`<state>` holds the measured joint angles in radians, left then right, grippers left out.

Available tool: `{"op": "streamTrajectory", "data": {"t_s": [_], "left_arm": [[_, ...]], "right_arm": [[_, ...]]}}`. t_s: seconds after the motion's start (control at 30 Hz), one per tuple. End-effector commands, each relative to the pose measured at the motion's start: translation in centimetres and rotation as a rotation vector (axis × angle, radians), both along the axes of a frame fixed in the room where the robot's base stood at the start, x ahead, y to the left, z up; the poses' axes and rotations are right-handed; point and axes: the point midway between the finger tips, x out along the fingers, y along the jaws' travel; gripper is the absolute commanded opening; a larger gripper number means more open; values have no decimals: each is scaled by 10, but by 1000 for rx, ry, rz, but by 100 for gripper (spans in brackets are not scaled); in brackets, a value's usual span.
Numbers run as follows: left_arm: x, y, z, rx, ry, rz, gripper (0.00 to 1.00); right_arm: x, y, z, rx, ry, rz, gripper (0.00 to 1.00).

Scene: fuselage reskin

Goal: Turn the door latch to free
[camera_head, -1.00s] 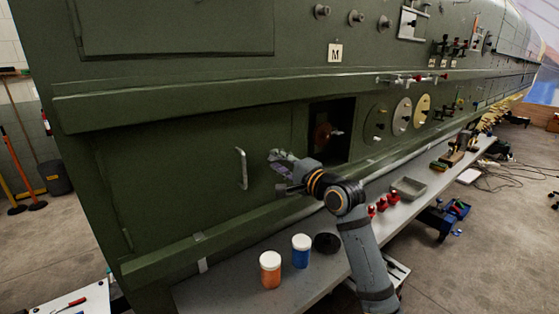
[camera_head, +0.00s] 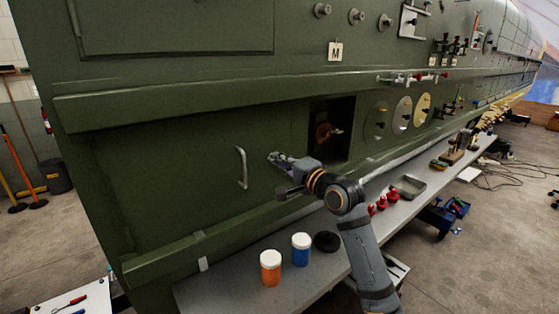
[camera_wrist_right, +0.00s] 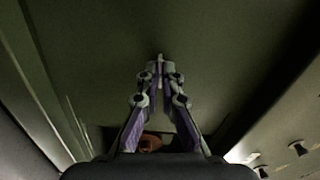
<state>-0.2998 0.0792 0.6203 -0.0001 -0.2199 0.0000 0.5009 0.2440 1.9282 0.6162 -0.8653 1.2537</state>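The green door (camera_head: 190,165) is closed flush in the lower fuselage side, with a pale upright bar handle (camera_head: 241,168). My right gripper (camera_head: 271,156) is at the door's right part, right of the handle. In the right wrist view its fingertips (camera_wrist_right: 160,72) are drawn together against the green surface, with a slim pale piece between them that appears to be the door latch (camera_wrist_right: 160,58). In the head view the latch is hidden behind the fingers, so its angle cannot be read. My left gripper is in neither view.
An open square recess (camera_head: 332,130) with a reddish-brown part lies right of the gripper. A ledge (camera_head: 230,238) runs below the door. The bench (camera_head: 225,285) below holds an orange jar (camera_head: 270,270), a blue jar (camera_head: 301,252) and a black disc (camera_head: 327,242).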

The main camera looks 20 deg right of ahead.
Motion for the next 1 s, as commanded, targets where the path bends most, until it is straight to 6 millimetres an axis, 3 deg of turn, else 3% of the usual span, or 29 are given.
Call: {"op": "streamTrajectory", "data": {"t_s": [0.4, 1.0], "left_arm": [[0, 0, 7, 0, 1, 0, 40], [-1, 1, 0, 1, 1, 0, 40]], "right_arm": [[0, 0, -1, -350, -124, 1, 0], [0, 0, -2, -886, -319, 1, 0]]}}
